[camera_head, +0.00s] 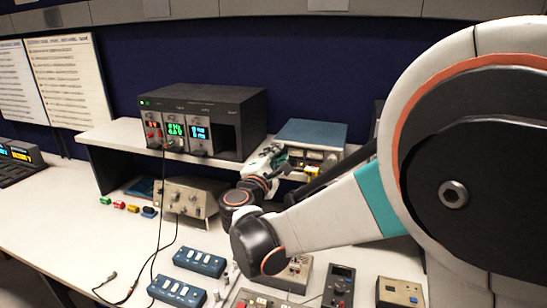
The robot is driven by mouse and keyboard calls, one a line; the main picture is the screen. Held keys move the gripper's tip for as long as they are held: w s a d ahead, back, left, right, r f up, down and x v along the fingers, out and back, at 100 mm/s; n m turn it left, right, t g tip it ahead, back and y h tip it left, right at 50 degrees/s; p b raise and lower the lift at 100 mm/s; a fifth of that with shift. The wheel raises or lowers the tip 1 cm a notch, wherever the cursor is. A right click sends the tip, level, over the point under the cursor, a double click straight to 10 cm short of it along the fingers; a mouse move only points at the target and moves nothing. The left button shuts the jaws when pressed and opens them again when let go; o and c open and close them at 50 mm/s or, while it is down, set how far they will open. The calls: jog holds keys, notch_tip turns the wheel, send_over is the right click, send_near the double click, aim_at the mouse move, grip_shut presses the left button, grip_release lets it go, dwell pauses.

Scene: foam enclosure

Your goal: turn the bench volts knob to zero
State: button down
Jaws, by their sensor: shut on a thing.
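A blue-topped bench unit (311,134) stands on the raised shelf, with a pale front panel carrying small controls and a yellow part. My gripper (284,163) is at the left part of this front panel, reaching in from the front. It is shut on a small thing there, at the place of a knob. The volts knob itself is hidden behind my fingers, so its pointer and setting cannot be read. Panel labels are too small to read.
A black instrument (203,120) with lit red, green and blue displays stands left on the shelf (118,135). Leads hang from it. Below are a beige unit (187,197), blue switch boxes (199,262), small coloured parts and a dark handheld meter (339,284). My arm covers the right side.

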jog(key=shift+n, duration=0.4)
jog(key=c, duration=1.4)
grip_release()
jog(key=shift+a, duration=0.15)
